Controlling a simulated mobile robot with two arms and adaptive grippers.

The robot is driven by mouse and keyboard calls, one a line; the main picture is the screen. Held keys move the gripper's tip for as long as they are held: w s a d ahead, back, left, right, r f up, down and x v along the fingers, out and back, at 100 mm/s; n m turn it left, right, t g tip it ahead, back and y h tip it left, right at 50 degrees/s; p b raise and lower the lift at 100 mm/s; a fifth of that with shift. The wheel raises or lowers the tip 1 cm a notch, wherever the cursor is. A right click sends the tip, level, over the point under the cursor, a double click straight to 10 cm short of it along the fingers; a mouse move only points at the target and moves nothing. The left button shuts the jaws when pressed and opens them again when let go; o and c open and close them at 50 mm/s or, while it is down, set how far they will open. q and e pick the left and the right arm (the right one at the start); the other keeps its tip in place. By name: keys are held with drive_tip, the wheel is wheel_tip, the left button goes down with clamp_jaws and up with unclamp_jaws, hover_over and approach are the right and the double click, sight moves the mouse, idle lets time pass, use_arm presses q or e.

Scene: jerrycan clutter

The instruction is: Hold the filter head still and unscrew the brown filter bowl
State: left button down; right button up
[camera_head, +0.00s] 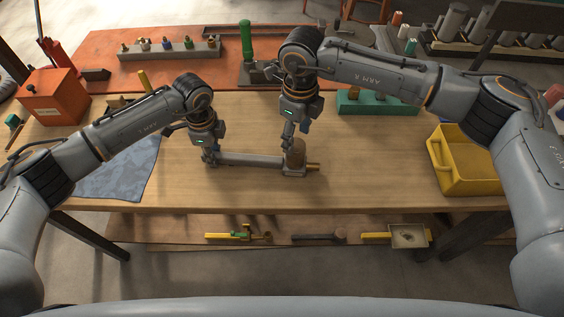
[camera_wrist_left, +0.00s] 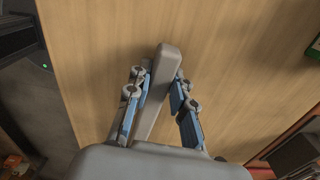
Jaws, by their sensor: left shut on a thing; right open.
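The brown filter bowl (camera_head: 298,149) stands upright on the wooden table, at the right end of a grey bar (camera_head: 250,159). The grey filter head (camera_head: 293,171) is at its base, with a short brass-coloured stub on its right. My left gripper (camera_head: 209,158) is shut on the bar's left end. In the left wrist view the bar (camera_wrist_left: 165,62) lies between the blue-sided fingers of my left gripper (camera_wrist_left: 160,88). My right gripper (camera_head: 289,138) is open, pointing down at the bowl's upper left. I cannot tell whether it touches the bowl.
A blue cloth (camera_head: 120,170) lies on the left of the table, and a yellow bin (camera_head: 470,185) stands on the right. A green block (camera_head: 380,104) and a green-handled tool (camera_head: 246,45) stand behind. The tabletop in front of the bar is clear.

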sight(296, 144)
drive_tip(key=m, duration=0.3)
drive_tip(key=shift+f, duration=0.1)
drive_tip(key=shift+f, duration=1.4)
drive_tip(key=shift+c, duration=0.2)
drive_tip(key=c, duration=0.9)
drive_tip(key=n, duration=0.5)
